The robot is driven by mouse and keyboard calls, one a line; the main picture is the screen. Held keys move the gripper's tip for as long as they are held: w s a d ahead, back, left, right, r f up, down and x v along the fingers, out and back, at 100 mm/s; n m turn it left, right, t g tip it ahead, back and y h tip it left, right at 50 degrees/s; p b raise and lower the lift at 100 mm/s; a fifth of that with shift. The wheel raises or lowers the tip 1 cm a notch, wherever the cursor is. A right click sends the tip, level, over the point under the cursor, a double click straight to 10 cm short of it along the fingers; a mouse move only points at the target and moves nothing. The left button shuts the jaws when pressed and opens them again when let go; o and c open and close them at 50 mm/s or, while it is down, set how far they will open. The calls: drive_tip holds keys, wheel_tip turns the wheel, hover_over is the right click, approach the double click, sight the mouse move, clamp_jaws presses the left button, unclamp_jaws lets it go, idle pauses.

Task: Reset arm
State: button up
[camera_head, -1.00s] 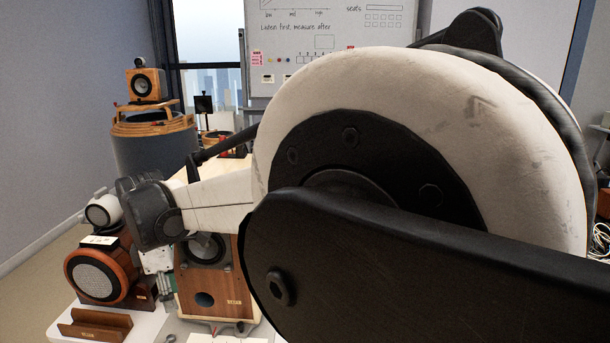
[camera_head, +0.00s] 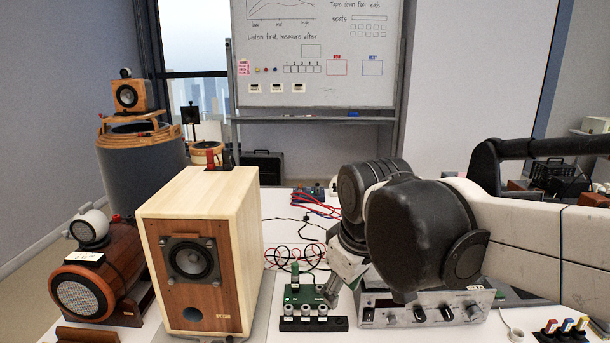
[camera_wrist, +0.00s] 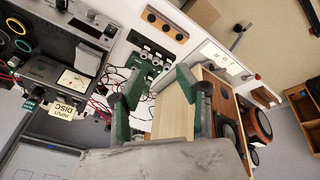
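My gripper (camera_wrist: 158,80) is open in the wrist view, its two green fingers apart with nothing held between them. Past the fingers shows the pale wooden top of a speaker (camera_wrist: 173,115). In the head view my arm reaches in from the right, with its dark rounded joint over the amplifier. The gripper end hangs low behind that joint and is partly hidden. The wooden speaker (camera_head: 200,245) stands upright to the left of it, apart from the arm.
A silver amplifier (camera_head: 430,312) is partly hidden under my arm. A black strip (camera_head: 314,324) with several small cylinders and loose cables (camera_head: 295,255) lie between it and the speaker. A brown round-fronted speaker (camera_head: 85,290) stands at the left. A whiteboard (camera_head: 315,55) stands behind.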

drive_tip(key=s+d+f+m+t+h, duration=0.1)
drive_tip(key=s+d+f+m+t, duration=0.2)
drive_tip(key=d, duration=1)
drive_tip(key=s+f+m, duration=0.2)
drive_tip(key=s+m, duration=0.3)
drive_tip(key=s, duration=0.2)
drive_tip(key=shift+d+m, duration=0.35)
drive_tip(key=shift+m, duration=0.05)
